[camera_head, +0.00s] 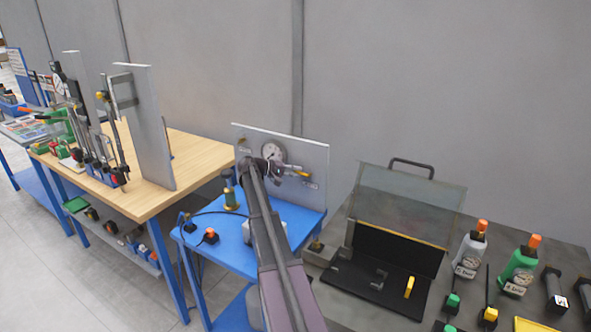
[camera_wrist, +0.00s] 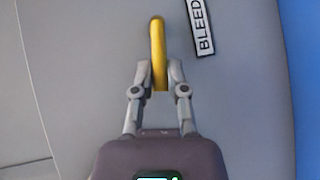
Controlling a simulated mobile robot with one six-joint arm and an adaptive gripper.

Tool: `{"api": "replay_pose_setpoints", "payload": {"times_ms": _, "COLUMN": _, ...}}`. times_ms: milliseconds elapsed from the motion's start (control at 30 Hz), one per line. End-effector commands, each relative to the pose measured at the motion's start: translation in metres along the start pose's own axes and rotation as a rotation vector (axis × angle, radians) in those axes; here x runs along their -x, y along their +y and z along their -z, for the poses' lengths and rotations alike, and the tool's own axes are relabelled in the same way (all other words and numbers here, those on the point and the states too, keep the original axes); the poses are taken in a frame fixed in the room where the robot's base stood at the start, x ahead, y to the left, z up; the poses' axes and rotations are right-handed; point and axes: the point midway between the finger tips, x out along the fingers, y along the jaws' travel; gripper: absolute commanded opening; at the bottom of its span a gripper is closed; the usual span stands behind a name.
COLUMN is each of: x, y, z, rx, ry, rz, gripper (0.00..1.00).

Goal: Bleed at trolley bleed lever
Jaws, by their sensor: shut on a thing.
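The trolley's upright grey panel (camera_head: 308,160) stands at the back of a blue trolley top (camera_head: 228,252). In the wrist view the yellow lever (camera_wrist: 158,50) points up and down the picture, beside a white label reading BLEED (camera_wrist: 202,27). My gripper (camera_wrist: 159,80) is shut on the lever's lower end, one finger on each side. In the head view my arm hides part of the panel and the gripper's fingertips are hard to make out.
A brass fitting (camera_head: 231,198) and a small orange-topped black block (camera_head: 210,237) stand on the blue top, left of my arm. An open dark case (camera_head: 372,290) lies on the grey bench at right, with bottles beyond. A wooden workbench (camera_head: 195,150) stands at left.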

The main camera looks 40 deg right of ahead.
Motion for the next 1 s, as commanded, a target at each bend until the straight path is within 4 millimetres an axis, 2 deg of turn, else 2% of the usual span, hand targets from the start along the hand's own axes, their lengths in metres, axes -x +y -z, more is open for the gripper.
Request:
{"api": "replay_pose_setpoints", "payload": {"times_ms": 33, "x": 0.001, "y": 0.008, "z": -0.002, "rx": -0.021, "ry": 0.004, "rz": 0.023, "gripper": 0.0}}
{"api": "replay_pose_setpoints", "payload": {"times_ms": 1000, "x": -0.009, "y": 0.041, "z": -0.023, "rx": -0.59, "ry": 0.159, "rz": 0.588, "gripper": 0.0}}
